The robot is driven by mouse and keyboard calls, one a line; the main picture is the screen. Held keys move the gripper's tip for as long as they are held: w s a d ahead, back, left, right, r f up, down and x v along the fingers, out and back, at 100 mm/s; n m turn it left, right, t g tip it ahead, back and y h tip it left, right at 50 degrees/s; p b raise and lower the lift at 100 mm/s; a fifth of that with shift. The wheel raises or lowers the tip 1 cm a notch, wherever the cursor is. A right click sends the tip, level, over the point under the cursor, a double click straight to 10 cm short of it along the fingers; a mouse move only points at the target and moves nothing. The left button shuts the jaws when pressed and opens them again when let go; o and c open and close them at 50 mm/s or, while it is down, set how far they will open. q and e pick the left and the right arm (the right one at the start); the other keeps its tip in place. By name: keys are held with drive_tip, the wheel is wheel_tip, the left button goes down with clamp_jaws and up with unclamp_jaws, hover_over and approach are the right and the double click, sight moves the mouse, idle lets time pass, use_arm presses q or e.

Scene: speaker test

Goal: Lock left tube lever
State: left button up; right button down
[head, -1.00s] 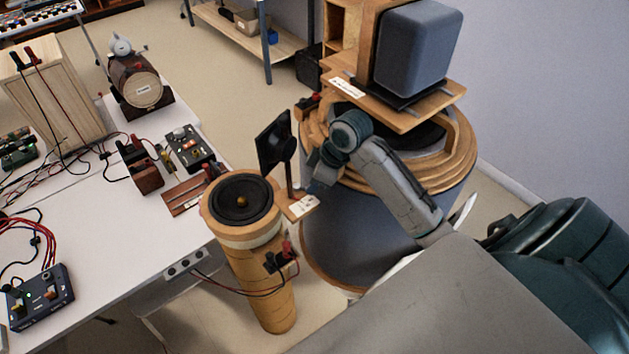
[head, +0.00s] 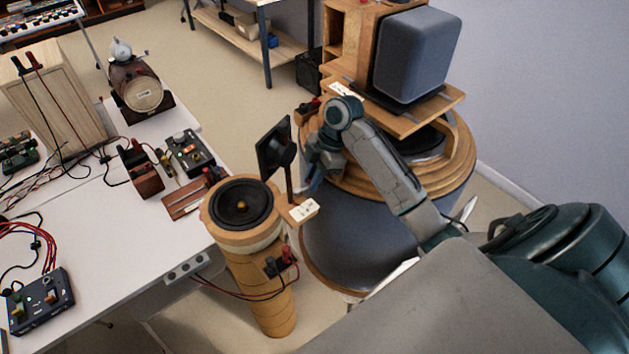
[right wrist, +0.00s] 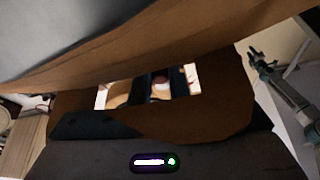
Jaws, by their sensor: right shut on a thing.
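A wooden tube (head: 262,285) with a black speaker cone (head: 241,202) on top stands upright by the table edge. A black square plate (head: 273,147) on a thin post rises from a small labelled wooden ledge at its right side. A wide grey drum (head: 345,235) with wooden rings stands behind it. My right gripper (head: 313,178) points down between the plate and the drum. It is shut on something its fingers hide. Dark fingers also show in the right wrist view (right wrist: 165,85), with a small pale, reddish thing between them. No lever shows clearly. My left gripper is out of view.
A grey box speaker (head: 415,55) stands on a wooden board above the drum. The white table (head: 110,235) at left holds a control box (head: 40,300), wooden boxes and loose cables. Red and black terminals (head: 282,262) with wires stick out from the tube.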

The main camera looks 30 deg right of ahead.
drive_tip(key=shift+w+n+g, duration=0.6)
drive_tip(key=shift+n, duration=0.7)
drive_tip(key=c, duration=1.4)
unclamp_jaws()
drive_tip(key=shift+o, duration=0.2)
